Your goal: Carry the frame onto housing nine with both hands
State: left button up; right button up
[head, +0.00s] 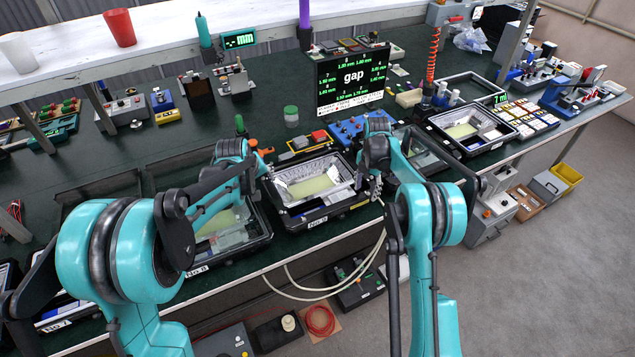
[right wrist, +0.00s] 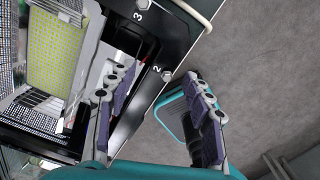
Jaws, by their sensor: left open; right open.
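Housing nine (head: 288,219), an open black box with a bright reflector and a yellow LED panel (head: 311,186), sits at the middle of the bench's front edge. A black rim runs around it; I cannot tell whether this is the separate frame or the housing's own edge. My left gripper (head: 262,164) is at its left side, small and partly hidden by my arm. My right gripper (head: 376,188) is at its right side.
Housing eight (head: 257,240) stands left of housing nine, partly behind my left arm. Another housing (head: 463,128) stands to the right. Empty dark frames lie on the bench, one at the left (head: 100,188). A gap display (head: 352,80) stands behind.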

notch_tip(320, 180, up, 11)
jog(key=shift+r, duration=0.2)
dwell(0.3)
